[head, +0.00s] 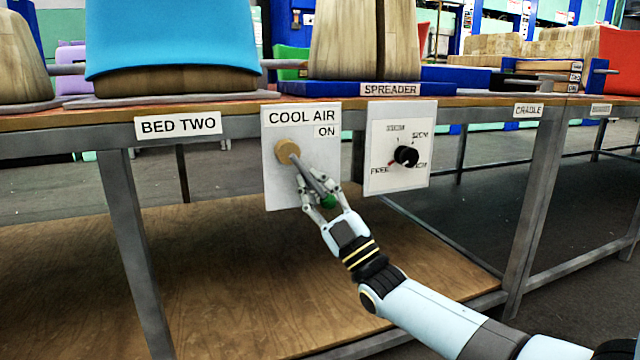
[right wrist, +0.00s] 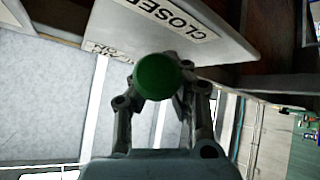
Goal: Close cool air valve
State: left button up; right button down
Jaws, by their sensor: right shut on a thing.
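The cool air valve is on a white panel (head: 275,185) marked "COOL AIR" and "ON" on the bench front. It has a brass hub (head: 287,150) and a grey lever (head: 309,174) that slants down to the right, ending in a green knob (head: 328,201). My right gripper (head: 319,192) is shut on the lever near the green knob. In the right wrist view the green knob (right wrist: 157,76) sits between the fingers, and the panel shows a "CLOSED" label (right wrist: 165,14). In the head view that label is hidden behind the gripper or out of sight. My left gripper is not in view.
A second white panel with a black dial (head: 405,156) is just right of the valve. A "BED TWO" label (head: 178,125) is on the bench edge at left. A wooden lower shelf (head: 220,270) and grey bench legs (head: 135,240) are below.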

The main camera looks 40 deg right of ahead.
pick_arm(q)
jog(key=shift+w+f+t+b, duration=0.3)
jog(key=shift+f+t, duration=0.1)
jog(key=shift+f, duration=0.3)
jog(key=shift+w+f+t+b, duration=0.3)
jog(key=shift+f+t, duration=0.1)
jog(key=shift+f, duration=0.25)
pick_arm(e)
jog(key=shift+w+a+f+m+g+h, duration=0.2)
jog(key=shift+a+m+h, duration=0.45)
jog(key=shift+m+h, duration=2.2)
jog(key=shift+w+a+f+m+g+h, duration=0.2)
jog(key=shift+a+m+h, duration=0.45)
jog(key=shift+m+h, duration=2.15)
jog(key=shift+w+a+f+m+g+h, duration=0.2)
jog(key=shift+a+m+h, duration=0.45)
jog(key=shift+m+h, duration=2.15)
jog(key=shift+s+m, duration=0.15)
jog(key=shift+m, duration=0.3)
jog(key=c, duration=1.4)
grip_release()
jog(key=shift+f, duration=0.1)
jog(key=v, duration=1.2)
jog(key=shift+s, duration=0.15)
